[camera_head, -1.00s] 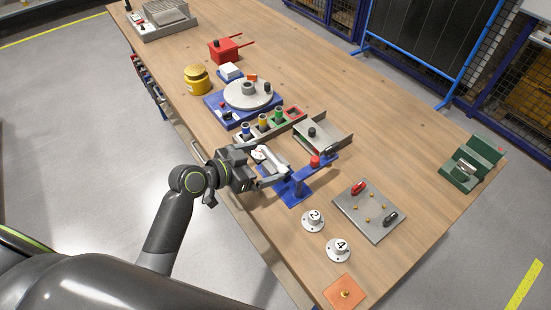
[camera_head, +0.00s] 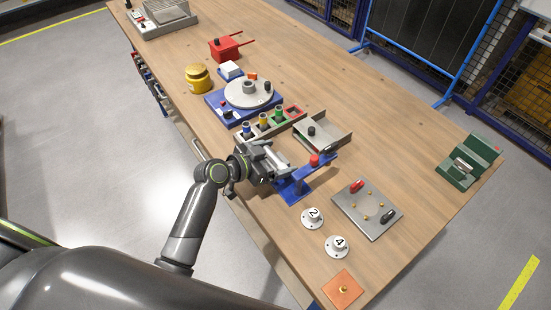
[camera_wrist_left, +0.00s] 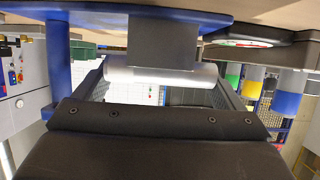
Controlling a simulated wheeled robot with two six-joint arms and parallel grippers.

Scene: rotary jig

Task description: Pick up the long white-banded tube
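A pale silvery-white cylinder (camera_wrist_left: 160,75) lies crosswise ahead of the left gripper in the left wrist view. It may be the long white-banded tube, but I cannot make out a separate band. It also seems to show as a light strip (camera_head: 277,157) beside the gripper in the head view. My left gripper (camera_head: 277,170) is low at the table's near edge, next to the blue stand (camera_head: 300,187). Its fingers are wide apart on either side of the cylinder, which does not look gripped. A dark block (camera_wrist_left: 163,40) hides part of the cylinder. My right gripper is out of view.
A rack with blue, yellow and green tubes (camera_head: 263,121) stands just beyond the gripper. The blue stand carries a red knob (camera_head: 315,160). A grey tray (camera_head: 335,136), a turntable (camera_head: 248,93) and a peg plate (camera_head: 354,205) are nearby.

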